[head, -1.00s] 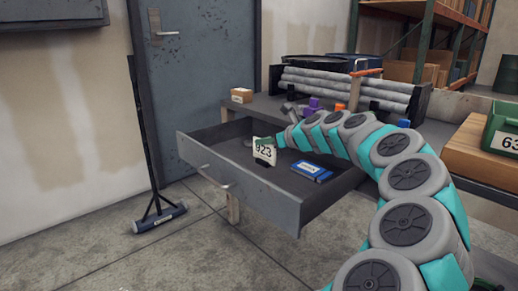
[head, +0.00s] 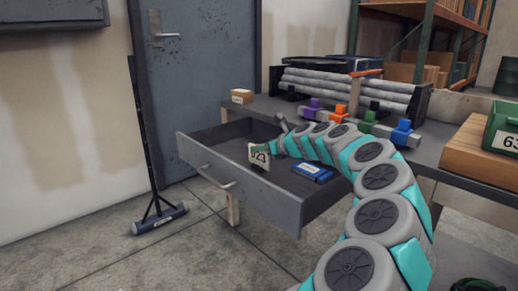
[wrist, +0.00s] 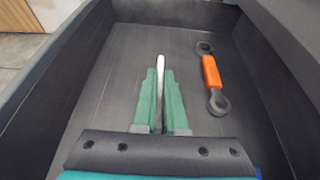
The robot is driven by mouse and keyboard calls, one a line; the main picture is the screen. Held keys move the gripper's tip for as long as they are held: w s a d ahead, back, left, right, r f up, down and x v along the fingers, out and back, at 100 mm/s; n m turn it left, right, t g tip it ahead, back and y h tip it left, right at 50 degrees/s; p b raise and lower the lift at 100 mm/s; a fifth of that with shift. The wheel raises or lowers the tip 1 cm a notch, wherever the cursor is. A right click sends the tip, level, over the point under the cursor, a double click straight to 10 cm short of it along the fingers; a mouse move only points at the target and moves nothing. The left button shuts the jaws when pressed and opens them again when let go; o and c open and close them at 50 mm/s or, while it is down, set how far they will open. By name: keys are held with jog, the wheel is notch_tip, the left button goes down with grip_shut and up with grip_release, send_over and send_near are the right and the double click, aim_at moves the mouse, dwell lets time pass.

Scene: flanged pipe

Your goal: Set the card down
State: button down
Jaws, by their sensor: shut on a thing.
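A white card marked 923 (head: 259,154) is upright inside the open grey drawer (head: 262,205). My gripper (head: 268,150) is shut on it. In the wrist view the card (wrist: 160,66) shows edge-on as a thin pale strip between the green fingers of my gripper (wrist: 160,82). The drawer floor (wrist: 125,62) spreads out around it. I cannot tell whether the card's lower edge touches the floor.
A wrench with an orange handle (wrist: 211,75) lies on the drawer floor, right of the card. A blue packet (head: 312,172) is also in the drawer. On the bench are a small cardboard box (head: 242,96), coloured valves (head: 365,121) and grey pipes (head: 345,88).

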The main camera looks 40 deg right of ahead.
jog(key=c, duration=1)
grip_release()
jog(key=shift+s+r, duration=0.1)
jog(key=v, duration=1.1)
jog(key=shift+s+r+p, duration=0.1)
jog(key=shift+s+p, duration=0.2)
jog(key=shift+s, duration=0.1)
